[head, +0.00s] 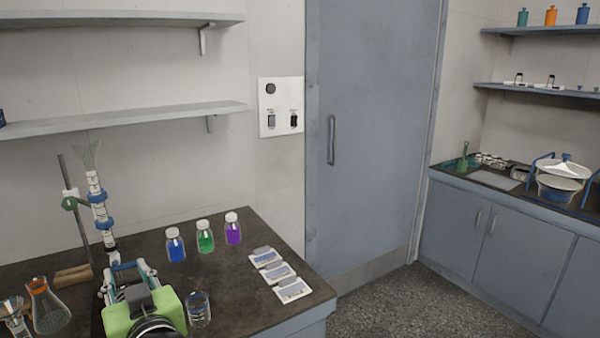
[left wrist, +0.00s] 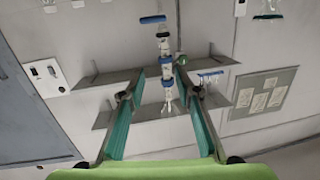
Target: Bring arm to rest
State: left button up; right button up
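My left gripper (head: 128,275) is low at the left in the head view, over the front part of the dark bench (head: 262,322). Its lime-green body faces me and its fingers point away toward the glass column. In the left wrist view the teal fingers (left wrist: 158,82) stand well apart with nothing gripped. The glass column (left wrist: 165,75) shows beyond them, in the gap. In the head view this column (head: 96,190) is upright with blue collars, beside a stand rod. My right gripper is in neither view.
A beaker (head: 199,310) stands just right of my left gripper, and a flask (head: 47,308) to its left. Blue (head: 175,246), green (head: 205,237) and purple (head: 233,230) bottles stand behind. White cards (head: 280,272) lie near the bench's right edge. Floor (head: 415,300) between the benches is clear.

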pick_arm(q)
jog(key=s+d+f+m+g+h, duration=0.1)
jog(key=s+f+m+g+h, duration=0.15)
jog(key=f, duration=0.85)
jog(key=s+d+f+m+g+h, duration=0.1)
jog(key=s+d+f+m+h, duration=0.2)
jog(key=f, duration=0.8)
jog(key=s+d+f+m+g+h, duration=0.2)
jog(key=s+d+f+g+h, duration=0.1)
jog(key=s+f, duration=0.55)
jog(key=s+d+f+m+g+h, duration=0.25)
jog(key=s+f+g, duration=0.2)
jog(key=s, duration=0.75)
notch_tip(320, 180, down, 26)
jog(key=s, duration=0.1)
jog(key=s+a+f+g, duration=0.1)
jog(key=s+a+f, duration=0.2)
jog(key=s+f, duration=1.4)
jog(key=shift+s, duration=0.35)
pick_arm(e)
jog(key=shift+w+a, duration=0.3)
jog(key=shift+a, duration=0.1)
